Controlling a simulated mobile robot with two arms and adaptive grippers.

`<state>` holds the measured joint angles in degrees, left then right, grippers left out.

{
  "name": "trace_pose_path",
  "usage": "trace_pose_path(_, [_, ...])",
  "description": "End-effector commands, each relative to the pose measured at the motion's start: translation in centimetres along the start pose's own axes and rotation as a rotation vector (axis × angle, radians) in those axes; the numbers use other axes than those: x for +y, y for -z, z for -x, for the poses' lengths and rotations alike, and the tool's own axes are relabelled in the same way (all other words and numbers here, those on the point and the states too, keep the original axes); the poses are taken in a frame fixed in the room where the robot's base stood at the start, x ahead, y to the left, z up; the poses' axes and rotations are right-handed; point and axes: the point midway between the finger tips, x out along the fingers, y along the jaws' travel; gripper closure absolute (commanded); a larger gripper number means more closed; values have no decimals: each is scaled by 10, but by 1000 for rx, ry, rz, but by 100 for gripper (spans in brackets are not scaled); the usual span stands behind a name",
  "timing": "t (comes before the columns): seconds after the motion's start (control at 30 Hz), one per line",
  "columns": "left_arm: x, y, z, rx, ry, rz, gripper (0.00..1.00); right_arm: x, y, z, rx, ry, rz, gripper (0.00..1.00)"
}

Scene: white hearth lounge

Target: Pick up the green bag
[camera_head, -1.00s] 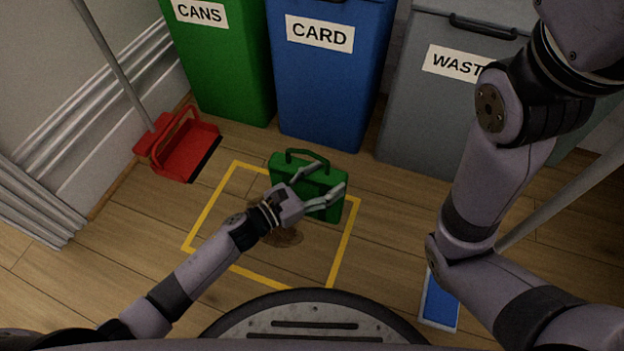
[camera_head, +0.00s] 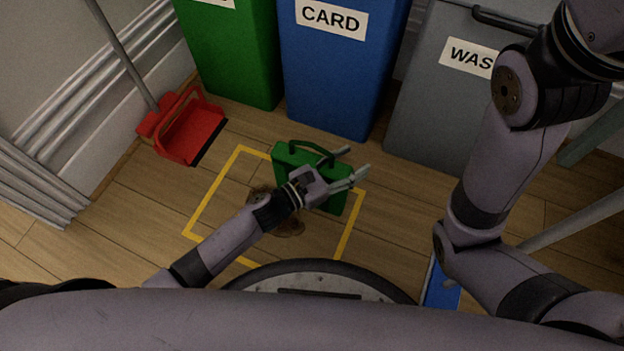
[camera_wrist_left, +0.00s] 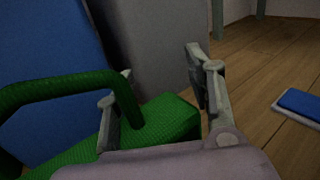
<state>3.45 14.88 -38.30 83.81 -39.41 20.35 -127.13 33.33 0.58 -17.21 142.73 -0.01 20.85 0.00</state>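The green bag (camera_head: 335,199) stands upright on the wooden floor inside a yellow outline (camera_head: 209,193), with its looped handle on top. My left gripper (camera_head: 357,162) is open and lies over the bag, its fingers past the handle toward the right. Part of the bag's top (camera_wrist_left: 170,118) shows between the spread fingers. Nothing is clearly held. My right arm shows at the right, but its gripper is out of view.
Green (camera_head: 232,55), blue (camera_head: 335,80) and grey (camera_head: 425,115) bins stand behind the bag. A red dustpan (camera_head: 188,130) is at the left by the wall. A brown stain (camera_head: 288,226) marks the floor. A blue flat object (camera_head: 440,290) lies at the lower right.

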Motion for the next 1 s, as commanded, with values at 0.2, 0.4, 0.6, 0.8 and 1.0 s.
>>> trace_pose_path(0.2, [1,0,0,0,-1,-1,68,0,1,-1,5,2,1,60])
trace_pose_path(0.4, [1,0,0,1,-1,-1,82,0,2,-3,10,3,1,60])
trace_pose_path(0.6, [1,0,0,1,-1,-1,95,0,2,-3,11,4,2,60])
trace_pose_path(0.8, [1,0,0,1,-1,-1,100,0,1,-3,9,4,2,60])
trace_pose_path(1.0, [1,0,0,0,-1,-2,100,0,1,-3,8,4,2,60])
